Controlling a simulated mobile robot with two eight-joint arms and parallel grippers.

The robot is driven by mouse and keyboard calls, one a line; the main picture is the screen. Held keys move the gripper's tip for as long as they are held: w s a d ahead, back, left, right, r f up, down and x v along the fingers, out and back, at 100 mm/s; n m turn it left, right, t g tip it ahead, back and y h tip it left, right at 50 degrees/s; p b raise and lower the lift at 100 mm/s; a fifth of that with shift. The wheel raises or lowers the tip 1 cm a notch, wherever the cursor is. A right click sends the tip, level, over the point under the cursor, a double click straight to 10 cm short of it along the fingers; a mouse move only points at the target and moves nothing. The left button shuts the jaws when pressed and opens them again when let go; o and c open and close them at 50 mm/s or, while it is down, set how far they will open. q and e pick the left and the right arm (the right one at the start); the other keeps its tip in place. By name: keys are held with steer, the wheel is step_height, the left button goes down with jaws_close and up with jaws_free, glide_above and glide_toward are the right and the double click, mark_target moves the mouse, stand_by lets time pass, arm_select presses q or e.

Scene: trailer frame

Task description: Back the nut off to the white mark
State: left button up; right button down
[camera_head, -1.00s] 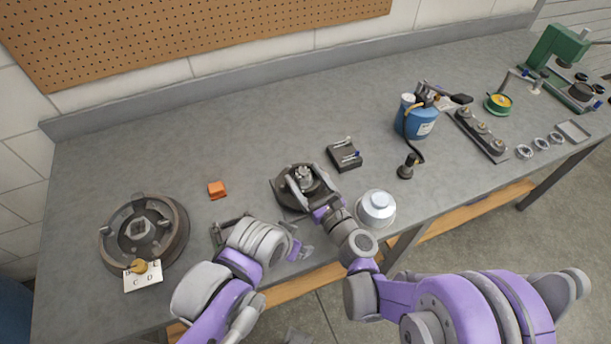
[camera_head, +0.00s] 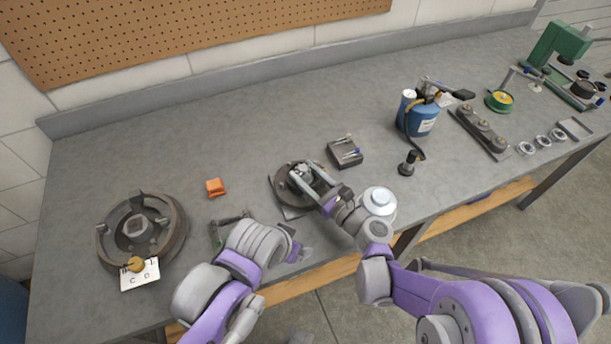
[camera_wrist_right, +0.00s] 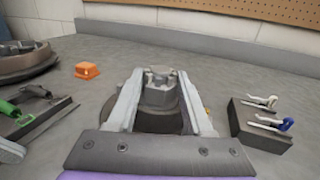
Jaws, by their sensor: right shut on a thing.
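The nut (camera_wrist_right: 158,88) is a grey metal piece on top of a dark round hub (camera_head: 284,187) on the bench. My right gripper (camera_head: 303,172) is shut on the nut, coming in from the lower right. In the right wrist view its two pale fingers (camera_wrist_right: 159,78) lie on either side of the nut. I cannot make out the white mark in either view. My left gripper (camera_head: 294,248) hangs low near the bench's front edge, left of the right wrist; its jaws are too unclear to read.
A large drum (camera_head: 175,225) with a lettered card (camera_head: 140,275) stands at left. An orange block (camera_head: 215,187), a dark tool holder (camera_head: 345,153) and a silver-white round container (camera_head: 379,200) surround the hub. A blue canister (camera_head: 417,118) stands farther right. Bare bench lies behind the hub.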

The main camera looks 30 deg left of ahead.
mark_target(307, 173)
arm_select(q)
steer(key=shift+s+f+b, duration=0.1)
steer(key=shift+f+b, duration=0.35)
steer(key=shift+f, duration=0.25)
arm_select(e)
steer(key=shift+w+n+g+y, duration=0.15)
steer(key=shift+n+g+y, duration=0.45)
steer(key=shift+n+g, duration=0.9)
steer(key=shift+m+g, duration=0.3)
steer(key=shift+c, duration=1.5)
jaws_free()
arm_select(q)
steer(key=shift+r+p, duration=0.5)
arm_select(e)
step_height(307, 173, up, 10)
